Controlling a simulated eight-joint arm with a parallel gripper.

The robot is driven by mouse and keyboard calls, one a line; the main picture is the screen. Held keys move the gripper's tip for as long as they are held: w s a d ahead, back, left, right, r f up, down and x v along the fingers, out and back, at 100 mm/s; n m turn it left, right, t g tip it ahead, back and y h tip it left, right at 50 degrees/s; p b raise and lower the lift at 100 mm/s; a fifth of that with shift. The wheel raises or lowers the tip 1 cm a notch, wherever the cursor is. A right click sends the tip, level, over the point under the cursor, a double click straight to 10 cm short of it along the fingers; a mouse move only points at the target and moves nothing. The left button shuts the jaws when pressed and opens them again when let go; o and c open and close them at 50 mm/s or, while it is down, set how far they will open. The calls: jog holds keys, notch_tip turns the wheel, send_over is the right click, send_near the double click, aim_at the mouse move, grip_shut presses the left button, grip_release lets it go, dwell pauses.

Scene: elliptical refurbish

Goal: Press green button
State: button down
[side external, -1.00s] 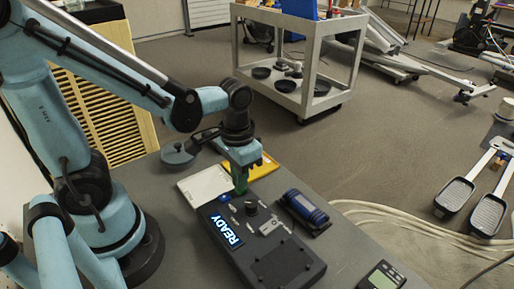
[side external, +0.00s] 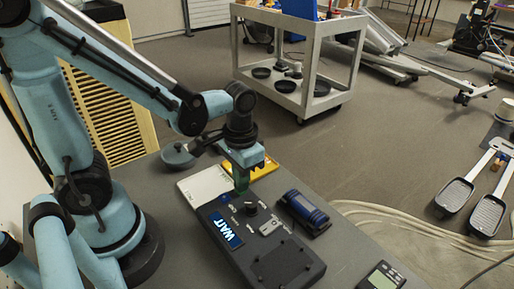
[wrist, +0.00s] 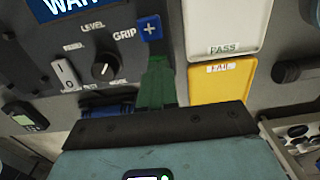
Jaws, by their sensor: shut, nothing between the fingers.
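A dark control box (side external: 281,262) lies on the grey table, with a lit blue screen (side external: 226,230) reading "WAIT"; the screen is partly cut off in the wrist view (wrist: 72,8). My gripper (side external: 241,187) is shut and empty, its green fingers pointing down at the box's far left corner. In the wrist view my gripper (wrist: 157,66) has its fingertips beside a blue button with a white plus (wrist: 150,28), near the word "GRIP". I cannot tell whether they touch the panel. I make out no separate green button; the fingers hide part of the panel.
The box carries a black knob (wrist: 105,68) and a white rocker switch (wrist: 66,73). A white "PASS" tray (wrist: 224,25) and a yellow tray (wrist: 218,82) lie beside it. A blue cylindrical device (side external: 304,209) and a small meter (side external: 383,277) are on the table.

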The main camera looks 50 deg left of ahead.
notch_tip(320, 180, up, 14)
jog(key=shift+f, duration=0.2)
dwell(0.6)
jog(key=shift+f, duration=0.1)
dwell(0.5)
jog(key=f+t, duration=0.1)
jog(key=t, duration=0.1)
jog(key=w+a+f+t, duration=0.1)
jog(key=t, duration=0.2)
jog(key=w+a+f+t, duration=0.1)
jog(key=f+t, duration=0.1)
jog(key=shift+a, duration=0.2)
